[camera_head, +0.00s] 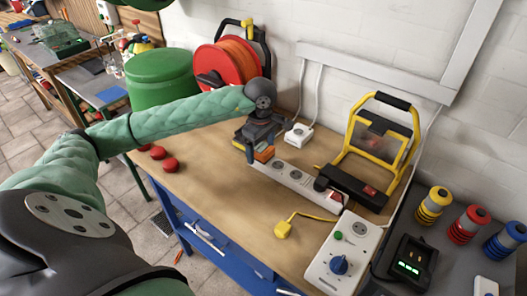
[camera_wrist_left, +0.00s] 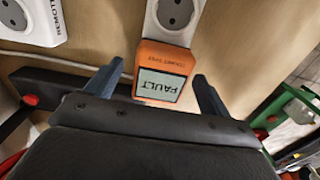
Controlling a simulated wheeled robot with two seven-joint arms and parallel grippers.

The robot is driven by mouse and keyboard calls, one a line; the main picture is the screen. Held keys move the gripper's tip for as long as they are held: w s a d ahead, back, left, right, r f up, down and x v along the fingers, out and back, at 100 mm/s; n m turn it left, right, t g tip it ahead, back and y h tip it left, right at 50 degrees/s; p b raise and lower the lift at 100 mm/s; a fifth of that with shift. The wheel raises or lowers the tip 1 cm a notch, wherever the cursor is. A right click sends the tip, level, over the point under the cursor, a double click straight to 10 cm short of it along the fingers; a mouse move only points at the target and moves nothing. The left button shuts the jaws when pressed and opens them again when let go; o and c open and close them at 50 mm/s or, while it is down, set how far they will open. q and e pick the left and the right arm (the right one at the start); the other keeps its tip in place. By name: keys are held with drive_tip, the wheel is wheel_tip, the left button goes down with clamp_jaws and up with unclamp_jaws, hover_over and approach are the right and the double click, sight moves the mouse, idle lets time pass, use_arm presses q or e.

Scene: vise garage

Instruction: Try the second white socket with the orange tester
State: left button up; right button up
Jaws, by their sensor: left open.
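The orange tester (camera_head: 264,154) sits at the far-left end of the white socket strip (camera_head: 291,175) on the workbench. In the left wrist view the tester (camera_wrist_left: 168,58) shows a grey screen reading "FAULT", upside down. My left gripper (camera_wrist_left: 157,80) is open, with one finger on each side of the tester and gaps between. In the head view this gripper (camera_head: 258,143) is above that strip end and partly hides the tester. More sockets show along the strip to the right. My right gripper is not in view.
A white box (camera_head: 298,134) stands behind the strip. A yellow work lamp (camera_head: 377,150) and a red cable reel (camera_head: 228,64) stand at the back. A yellow plug (camera_head: 283,229) and a blue-knob box (camera_head: 343,258) lie in front. Red caps (camera_head: 158,153) lie left; wood around them is clear.

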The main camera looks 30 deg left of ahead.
sight(261, 147)
use_arm(q)
drive_tip(key=shift+b, duration=0.4)
drive_tip(key=c, duration=1.4)
drive_tip(key=shift+r+p, duration=0.45)
drive_tip(key=shift+r, duration=2.45)
drive_tip(key=shift+c, duration=0.2)
drive_tip(key=shift+r, duration=0.1)
